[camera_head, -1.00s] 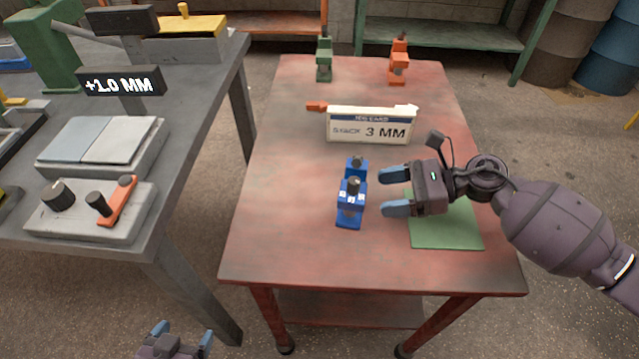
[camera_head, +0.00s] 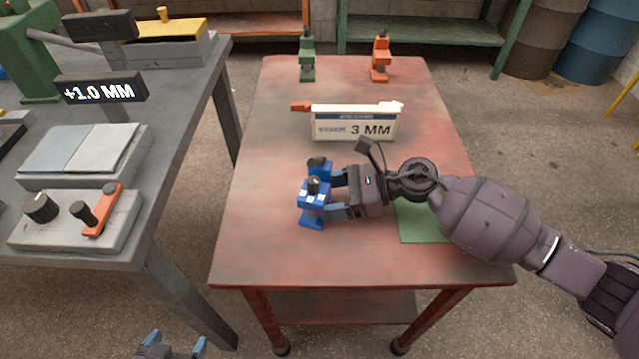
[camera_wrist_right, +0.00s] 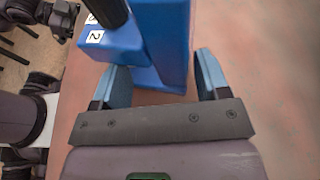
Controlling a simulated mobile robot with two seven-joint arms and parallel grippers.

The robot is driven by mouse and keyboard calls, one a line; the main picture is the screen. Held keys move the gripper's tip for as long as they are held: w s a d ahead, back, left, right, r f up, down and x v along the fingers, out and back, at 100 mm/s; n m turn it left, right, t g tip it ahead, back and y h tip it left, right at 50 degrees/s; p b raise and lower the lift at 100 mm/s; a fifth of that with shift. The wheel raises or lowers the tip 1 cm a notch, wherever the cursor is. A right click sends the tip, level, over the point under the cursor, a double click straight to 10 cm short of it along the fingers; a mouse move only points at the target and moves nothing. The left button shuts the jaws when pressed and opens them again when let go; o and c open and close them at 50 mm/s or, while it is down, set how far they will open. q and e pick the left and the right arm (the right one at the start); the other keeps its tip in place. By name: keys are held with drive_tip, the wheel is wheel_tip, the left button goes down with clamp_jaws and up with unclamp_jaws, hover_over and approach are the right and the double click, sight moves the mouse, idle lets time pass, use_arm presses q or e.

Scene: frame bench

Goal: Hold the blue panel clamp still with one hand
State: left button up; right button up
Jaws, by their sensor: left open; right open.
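The blue panel clamp (camera_head: 313,205) stands upright on the red table, left of the green mat. My right gripper (camera_head: 334,193) is open at the clamp's right side, with its fingertips reaching the clamp. In the right wrist view the clamp's blue body (camera_wrist_right: 162,40) lies at and just beyond the two open blue fingertips (camera_wrist_right: 168,72). Whether either finger touches it I cannot tell. My left gripper (camera_head: 172,346) is open and empty at the bottom edge of the head view, low in front of the grey bench and away from the clamp.
A green clamp (camera_head: 307,58) and an orange clamp (camera_head: 381,60) stand at the table's far edge. The green mat (camera_head: 420,222) is partly under my right arm. The grey bench (camera_head: 150,190) is at left.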

idle(0.3)
idle(0.5)
use_arm(q)
drive_tip(key=shift+w, duration=0.1)
drive_tip(key=shift+s+f, duration=0.15)
drive_tip(key=shift+s, duration=0.15)
idle(0.6)
drive_tip(key=shift+w, duration=0.1)
drive_tip(key=shift+c, duration=0.3)
